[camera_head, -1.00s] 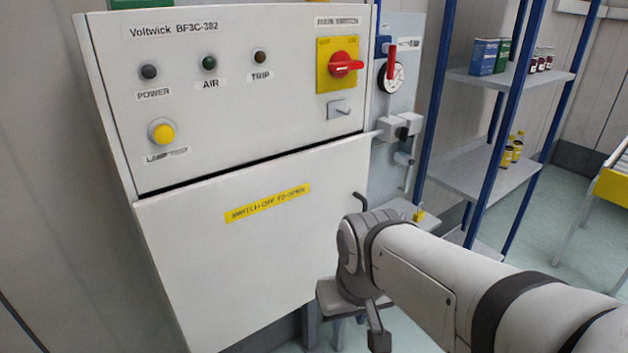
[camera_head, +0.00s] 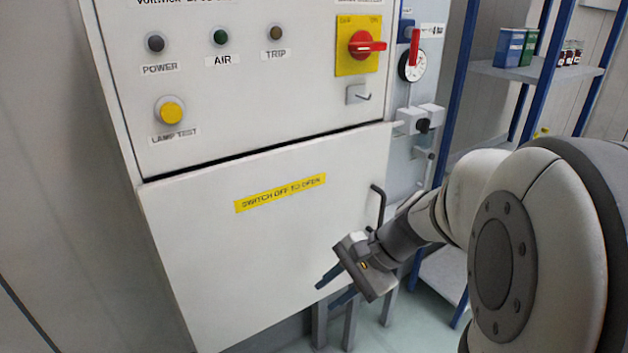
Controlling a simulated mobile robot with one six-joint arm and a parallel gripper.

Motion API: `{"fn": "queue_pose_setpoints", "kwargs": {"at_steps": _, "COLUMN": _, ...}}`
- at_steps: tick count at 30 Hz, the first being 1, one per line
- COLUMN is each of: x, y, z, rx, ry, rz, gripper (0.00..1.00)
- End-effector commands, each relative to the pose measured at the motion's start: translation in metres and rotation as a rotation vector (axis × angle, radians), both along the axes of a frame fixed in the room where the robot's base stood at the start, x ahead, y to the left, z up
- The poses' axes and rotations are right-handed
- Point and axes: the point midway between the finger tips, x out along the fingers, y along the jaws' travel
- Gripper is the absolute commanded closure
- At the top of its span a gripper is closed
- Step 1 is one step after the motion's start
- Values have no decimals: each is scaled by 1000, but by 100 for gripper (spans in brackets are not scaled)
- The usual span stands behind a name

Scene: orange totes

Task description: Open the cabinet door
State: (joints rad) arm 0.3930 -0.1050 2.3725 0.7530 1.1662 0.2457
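The cabinet door (camera_head: 265,245) is a flat white lower panel, shut flush under the control panel, with a yellow "SWITCH OFF TO OPEN" label (camera_head: 280,193). A dark bent bar handle (camera_head: 379,205) stands near its right edge. The red main switch (camera_head: 364,45) sits on a yellow plate, its lever lying roughly horizontal, pointing right. My gripper (camera_head: 336,287) is in front of the door's lower right part, below and left of the handle and apart from it. Its two dark fingers are spread with nothing visible between them. Part of the handle's lower end is close to my wrist in the picture.
A small latch-like fitting (camera_head: 358,95) is below the switch. A gauge with a red lever (camera_head: 412,62) and pipe fittings (camera_head: 420,120) are right of the cabinet. A blue-post shelf (camera_head: 530,70) stands behind my arm. Space left of my gripper, before the door, is clear.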

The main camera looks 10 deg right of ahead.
Motion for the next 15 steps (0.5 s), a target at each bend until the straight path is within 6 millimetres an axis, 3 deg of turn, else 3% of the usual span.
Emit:
{"fn": "queue_pose_setpoints", "kwargs": {"at_steps": 1, "x": 20, "y": -13, "z": -11, "rx": 130, "ry": 49, "rz": -151, "gripper": 71}}
{"fn": "queue_pose_setpoints", "kwargs": {"at_steps": 5, "x": 72, "y": -56, "z": -11, "rx": 474, "ry": 119, "rz": -503, "gripper": 71}}
{"fn": "queue_pose_setpoints", "kwargs": {"at_steps": 7, "x": 95, "y": -90, "z": -11, "rx": 644, "ry": 131, "rz": -665, "gripper": 71}}
{"fn": "queue_pose_setpoints", "kwargs": {"at_steps": 12, "x": 125, "y": -171, "z": -12, "rx": 959, "ry": 110, "rz": -936, "gripper": 71}}
{"fn": "queue_pose_setpoints", "kwargs": {"at_steps": 15, "x": 130, "y": -201, "z": -12, "rx": 1063, "ry": 88, "rz": -1018, "gripper": 71}}
